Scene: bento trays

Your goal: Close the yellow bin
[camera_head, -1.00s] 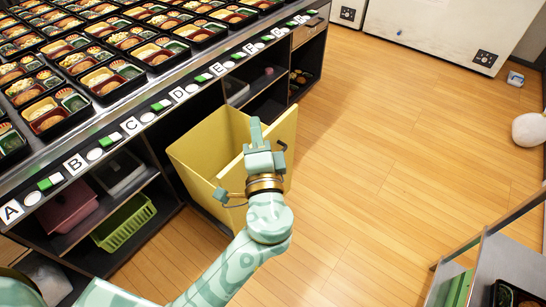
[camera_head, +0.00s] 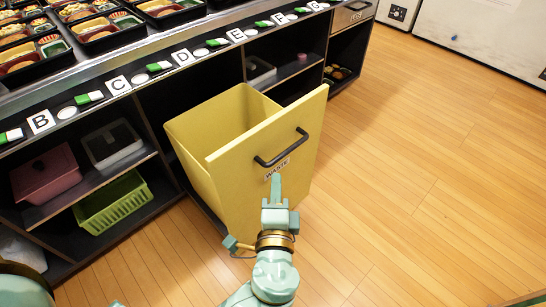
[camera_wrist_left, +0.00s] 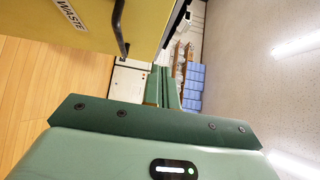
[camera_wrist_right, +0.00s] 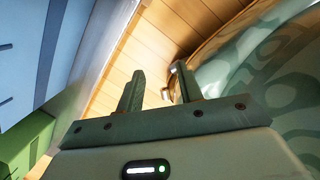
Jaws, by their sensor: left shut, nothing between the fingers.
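The yellow bin (camera_head: 228,175) is pulled out from under the counter, its top open and its inside visible. Its front panel carries a black bar handle (camera_head: 281,149) and a "WASTE" label (camera_head: 277,170). In the left wrist view the yellow panel (camera_wrist_left: 100,20) and part of the black handle (camera_wrist_left: 119,28) show at the upper left. My left gripper (camera_head: 276,185) is shut and empty, in front of the panel just below the label; I cannot tell if it touches. It also shows in the left wrist view (camera_wrist_left: 163,75). My right gripper (camera_wrist_right: 155,75) is open and empty, low beside my own body.
The counter (camera_head: 185,68) holds several bento trays (camera_head: 98,24) and a row of letter labels. Its shelves hold a green basket (camera_head: 111,203), a pink bin (camera_head: 46,172) and a grey tray (camera_head: 112,143). The wooden floor right of the bin is clear.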

